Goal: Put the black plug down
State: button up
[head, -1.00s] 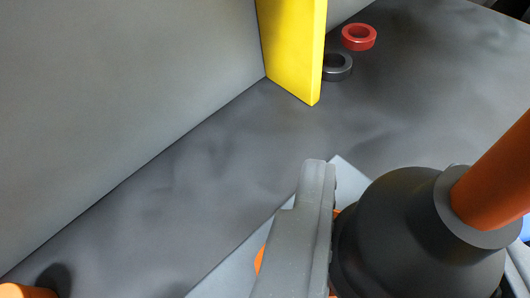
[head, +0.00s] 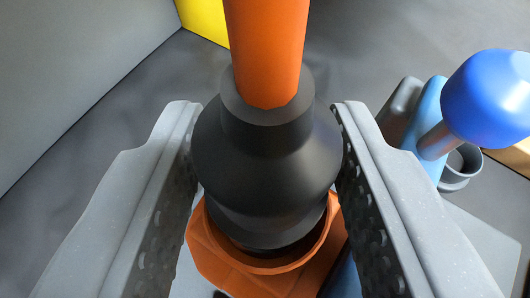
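The black plug (head: 265,165) is a dark, rounded, stepped body with an orange shaft (head: 268,45) rising from its top. My gripper (head: 268,150) has one grey finger on each side of the plug. Both perforated inner pads appear to touch its widest part. The plug's lower end is over or inside the rim of an orange round holder (head: 215,265). I cannot tell whether it rests there, as its underside is hidden.
A blue round-headed part (head: 490,95) on a grey stem stands to the right, near a light blue piece (head: 425,120) and a dark grey ring (head: 460,167). A yellow panel (head: 203,20) stands at the back left beside a grey wall (head: 80,75). Dark floor behind is clear.

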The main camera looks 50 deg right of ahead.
jog(key=shift+o, duration=1.1)
jog(key=shift+r, duration=0.15)
jog(key=v, duration=0.7)
jog(key=shift+s+a+b, duration=0.2)
jog(key=shift+b, duration=0.15)
jog(key=shift+r, duration=0.1)
